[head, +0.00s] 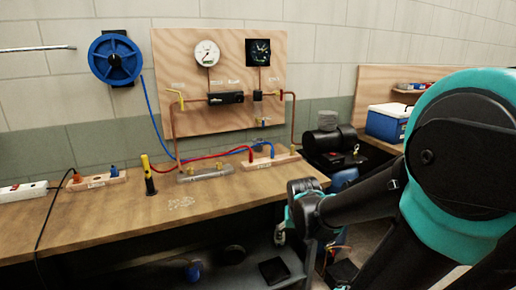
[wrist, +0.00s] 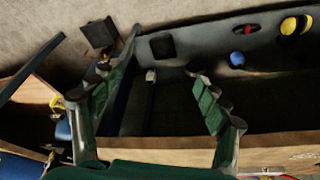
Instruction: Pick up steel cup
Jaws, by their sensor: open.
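I cannot make out a steel cup for certain in either view. A grey cylinder (head: 327,120) stands on the black machine beyond the right end of the bench in the head view; I cannot tell whether it is the cup. My gripper (wrist: 160,58) is open in the wrist view, its two green-padded fingers wide apart with nothing between them. Beyond the fingers are the dark space below the bench edge and a grey surface. In the head view my arm reaches down at the right end of the bench, and the fingers are not clear there.
The wooden bench (head: 110,217) carries a yellow-black tool (head: 148,175), hoses and fittings. A gauge board (head: 218,133) stands behind it. A blue reel (head: 115,60) hangs on the wall. A blue-white cooler (head: 387,122) stands at the right. The bench's front edge (wrist: 280,150) lies close to my gripper.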

